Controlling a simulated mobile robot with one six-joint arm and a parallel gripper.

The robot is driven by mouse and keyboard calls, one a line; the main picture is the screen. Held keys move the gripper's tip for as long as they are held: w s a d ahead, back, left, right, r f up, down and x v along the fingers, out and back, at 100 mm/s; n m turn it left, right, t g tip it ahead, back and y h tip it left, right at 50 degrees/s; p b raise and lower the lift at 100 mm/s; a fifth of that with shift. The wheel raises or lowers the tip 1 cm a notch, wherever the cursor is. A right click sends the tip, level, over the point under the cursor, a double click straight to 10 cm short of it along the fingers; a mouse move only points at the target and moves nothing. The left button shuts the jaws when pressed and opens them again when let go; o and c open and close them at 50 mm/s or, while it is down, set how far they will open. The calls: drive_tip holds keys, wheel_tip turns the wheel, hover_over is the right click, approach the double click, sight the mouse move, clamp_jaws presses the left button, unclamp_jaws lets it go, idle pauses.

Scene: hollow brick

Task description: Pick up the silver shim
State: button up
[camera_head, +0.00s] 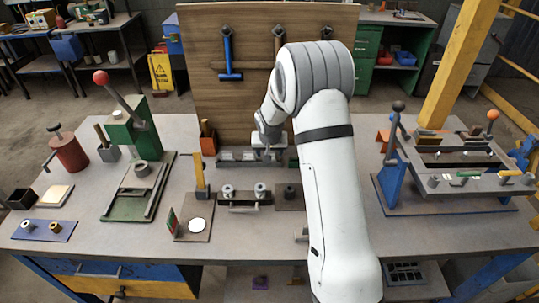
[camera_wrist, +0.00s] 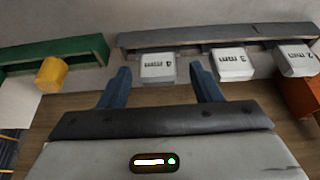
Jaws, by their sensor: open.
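Three pale blocks with upside-down labels stand along a grey rack (camera_wrist: 135,40) in the wrist view: a 4 mm block (camera_wrist: 157,67), a 3 mm block (camera_wrist: 231,63) and a 2 mm block (camera_wrist: 297,60). I cannot tell whether one of them is the silver shim. My gripper (camera_wrist: 163,78) has its two blue fingers apart, with nothing held between them. The 4 mm block shows in the gap between the fingertips, and the 3 mm block is just right of the right finger. In the head view the grey rack (camera_head: 235,157) lies at the board's foot, partly behind my arm.
A green rack (camera_wrist: 60,50) with a yellow piece (camera_wrist: 51,75) is at left in the wrist view; an orange box (camera_wrist: 299,98) is at right. A wooden tool board (camera_head: 210,60) rises behind the rack. A green press (camera_head: 135,130) and a blue-framed fixture (camera_head: 455,170) flank my arm.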

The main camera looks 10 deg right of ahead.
drive_tip(key=shift+w+d+f, duration=0.1)
drive_tip(key=shift+w+f, duration=0.05)
drive_tip(key=shift+f, duration=0.35)
drive_tip(key=shift+c, duration=0.5)
drive_tip(key=c, duration=1)
